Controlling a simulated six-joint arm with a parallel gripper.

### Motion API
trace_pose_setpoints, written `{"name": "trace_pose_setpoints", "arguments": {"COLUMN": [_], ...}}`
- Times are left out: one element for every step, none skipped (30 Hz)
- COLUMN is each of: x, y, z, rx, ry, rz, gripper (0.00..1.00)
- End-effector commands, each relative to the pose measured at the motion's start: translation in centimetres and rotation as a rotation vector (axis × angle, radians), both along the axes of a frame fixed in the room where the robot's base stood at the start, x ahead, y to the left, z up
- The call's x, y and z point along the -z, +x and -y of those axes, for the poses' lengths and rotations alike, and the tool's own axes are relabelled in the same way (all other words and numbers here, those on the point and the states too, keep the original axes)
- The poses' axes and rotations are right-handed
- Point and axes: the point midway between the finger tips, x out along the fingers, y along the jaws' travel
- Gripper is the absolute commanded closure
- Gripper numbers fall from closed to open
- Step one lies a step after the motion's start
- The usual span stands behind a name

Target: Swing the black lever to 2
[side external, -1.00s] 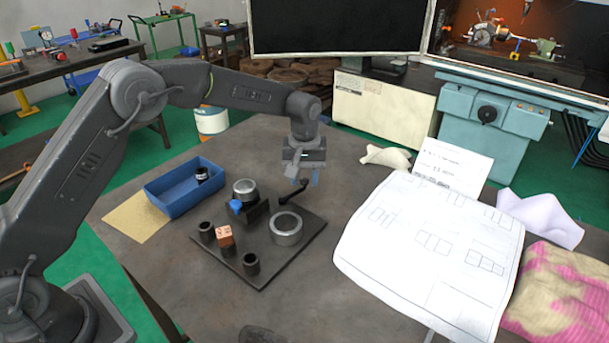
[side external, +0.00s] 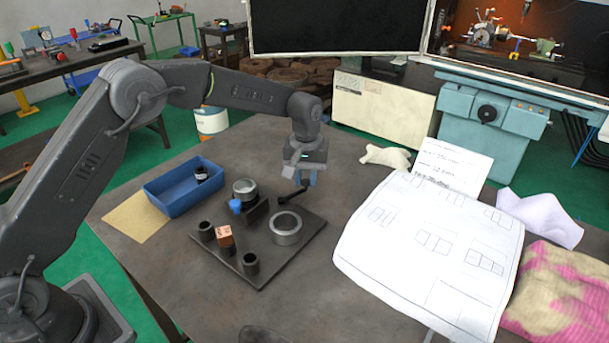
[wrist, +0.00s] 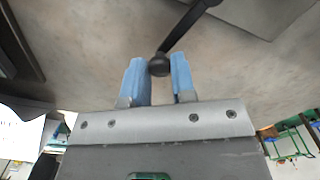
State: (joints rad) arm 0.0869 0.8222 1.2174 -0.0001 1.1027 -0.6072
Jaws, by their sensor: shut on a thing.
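The black lever (side external: 290,198) sticks out to the right from the dark block at the back of the fixture plate. It ends in a round black knob, which shows in the wrist view (wrist: 159,65) between two blue fingertips. My gripper (side external: 306,180) is over the back right edge of the plate, shut on the lever's knob; it fills the top middle of the wrist view (wrist: 160,78). The lever's shaft (wrist: 185,28) runs up and right from the knob there. A silver round chuck (side external: 245,188) sits on the block with a blue knob (side external: 235,206) in front. No position numbers are readable.
The dark plate (side external: 262,273) also carries a silver ring (side external: 286,228), several black sockets and a copper-coloured cube (side external: 225,236). A blue bin (side external: 172,203) with a dark part stands left. Paper sheets (side external: 420,260) lie right. The table is bare between plate and sheets.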

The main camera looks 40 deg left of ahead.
Motion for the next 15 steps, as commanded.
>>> {"name": "trace_pose_setpoints", "arguments": {"x": [-0.1, -0.1, -0.1, -0.1, -0.1, -0.1, -0.1, -0.1, -0.1, -0.1, -0.1, -0.1, -0.2, -0.2, -0.2], "y": [0.0, -0.1, -0.2, -0.2, -0.3, -0.4, -0.4, -0.5, -0.7, -0.8, -0.9, -1.0, -1.2, -1.3, -1.5], "z": [0.3, 0.4, 0.6, 0.8, 1.0, 1.2, 1.3, 1.5, 1.7, 1.9, 2.1, 2.3, 2.5, 2.6, 2.8], "rx": [0.03, 0.05, 0.08, 0.104, 0.129, 0.164, 0.191, 0.219, 0.257, 0.286, 0.315, 0.354, 0.382, 0.41, 0.448], "ry": [0.0, 0.0, 0.0, 0.0, 0.0, 0.0, 0.0, 0.0, 0.0, 0.0, 0.0, 0.0, 0.0, 0.0, 0.0], "rz": [0.002, 0.002, 0.002, 0.002, 0.002, 0.002, 0.003, 0.004, 0.003, 0.002, 0.002, 0.003, 0.003, 0.003, 0.002], "gripper": [1.0, 1.0, 1.0, 1.0, 1.0, 1.0, 1.0, 1.0, 1.0, 1.0, 1.0, 1.0, 1.0, 1.0, 1.0]}}
